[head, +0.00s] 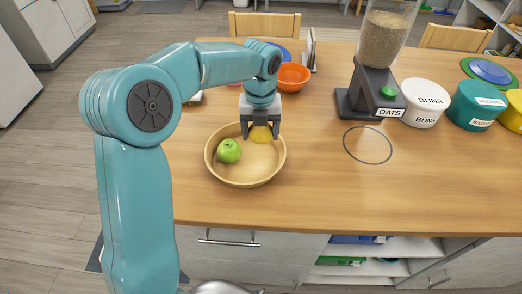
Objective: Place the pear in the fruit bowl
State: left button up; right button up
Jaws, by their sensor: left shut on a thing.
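The fruit bowl (246,178) is a wide, pale tan bowl near the front left of the wooden table. A green apple (229,151) lies in its left part. My left gripper (261,135) reaches down over the bowl's back right part, shut on the yellow pear (261,134). The pear's upper part is hidden between the fingers. It appears within the bowl's outline; I cannot tell whether it touches the bowl's floor. My right gripper is not in view.
An orange bowl (293,77) stands behind the gripper. An oats dispenser (378,85), a white BUNS canister (424,103) and a teal canister (473,106) stand at the right. The table (300,200) is clear right of the bowl, around a dark ring marking (367,146).

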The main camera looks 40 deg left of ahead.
aim_at(261, 159)
pick_arm(q)
notch_tip(261, 159, down, 4)
jog(key=shift+d+r, duration=0.1)
jog(key=shift+d, duration=0.05)
notch_tip(261, 159, down, 4)
jog(key=shift+r, duration=0.1)
jog(key=shift+w+f, duration=0.1)
jog(key=shift+f, duration=0.3)
jog(key=shift+r, duration=0.1)
jog(key=o, duration=0.9)
jog(key=shift+f, duration=0.2)
jog(key=shift+c, duration=0.2)
jog(key=shift+r, duration=0.1)
